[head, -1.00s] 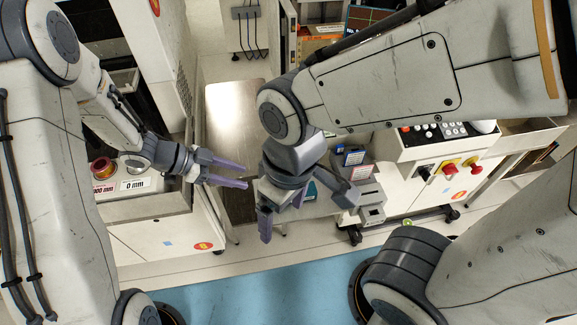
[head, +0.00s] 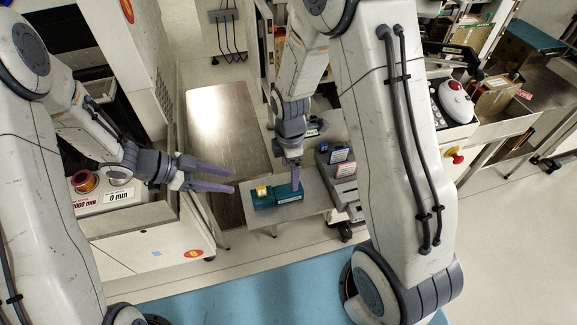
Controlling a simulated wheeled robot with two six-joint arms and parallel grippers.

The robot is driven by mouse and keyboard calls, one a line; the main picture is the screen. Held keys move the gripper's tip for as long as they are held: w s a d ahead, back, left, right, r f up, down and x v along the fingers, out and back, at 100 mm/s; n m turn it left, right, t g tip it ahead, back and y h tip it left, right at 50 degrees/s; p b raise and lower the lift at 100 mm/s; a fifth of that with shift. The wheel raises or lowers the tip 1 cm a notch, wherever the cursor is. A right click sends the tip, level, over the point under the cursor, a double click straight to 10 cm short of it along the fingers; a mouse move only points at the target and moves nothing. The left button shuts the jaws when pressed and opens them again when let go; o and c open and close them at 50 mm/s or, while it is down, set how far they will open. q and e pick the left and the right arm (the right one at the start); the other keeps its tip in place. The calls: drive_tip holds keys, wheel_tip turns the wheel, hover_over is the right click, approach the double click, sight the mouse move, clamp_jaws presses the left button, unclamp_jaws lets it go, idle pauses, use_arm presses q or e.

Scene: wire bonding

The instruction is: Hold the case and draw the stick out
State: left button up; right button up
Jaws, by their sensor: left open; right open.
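A small teal case (head: 288,198) with a white label lies on a grey shelf at the middle of the head view. A yellow piece (head: 262,191) shows at its left end. I cannot tell whether this is the stick; no separate stick can be made out. My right gripper (head: 296,188) points down over the right part of the case, its purple fingers seen nearly edge-on and hiding part of it. It is open; I cannot tell whether it touches the case. My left gripper (head: 232,179) is open and empty, left of the case, its fingers pointing right.
A grey holder with dark boxes (head: 338,163) stands right of the shelf (head: 312,205). A steel plate (head: 225,120) lies behind my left gripper. A bench with a red-and-gold spool (head: 84,181) is at the left.

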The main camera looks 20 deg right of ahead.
sight(278, 195)
wheel_tip(278, 195, down, 9)
drive_tip(key=shift+f, duration=0.1)
idle(0.3)
